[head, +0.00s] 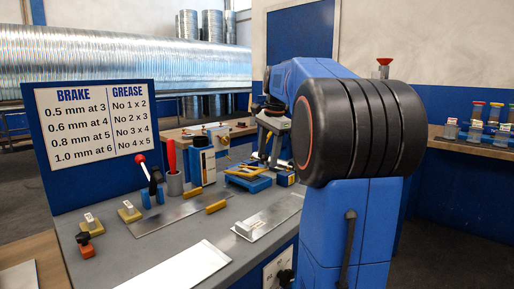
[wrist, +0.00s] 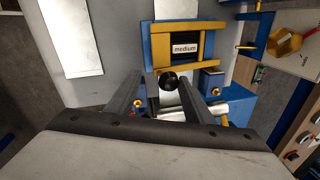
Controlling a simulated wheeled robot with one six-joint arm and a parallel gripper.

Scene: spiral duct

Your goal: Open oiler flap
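My gripper (wrist: 161,84) shows in the wrist view with its two dark fingers apart. Between and beyond the fingertips are a dark round knob (wrist: 169,81) and a pale metal cylinder (wrist: 168,112). I cannot tell whether the fingers touch either one. Just beyond is a blue fixture with a yellow frame (wrist: 154,54) and a label reading "medium" (wrist: 185,48). I cannot tell for sure which part is the oiler flap. In the head view, my blue arm covers part of the bench, and the fingertips are hard to make out there.
A flat white plate (head: 178,272) lies at the front.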

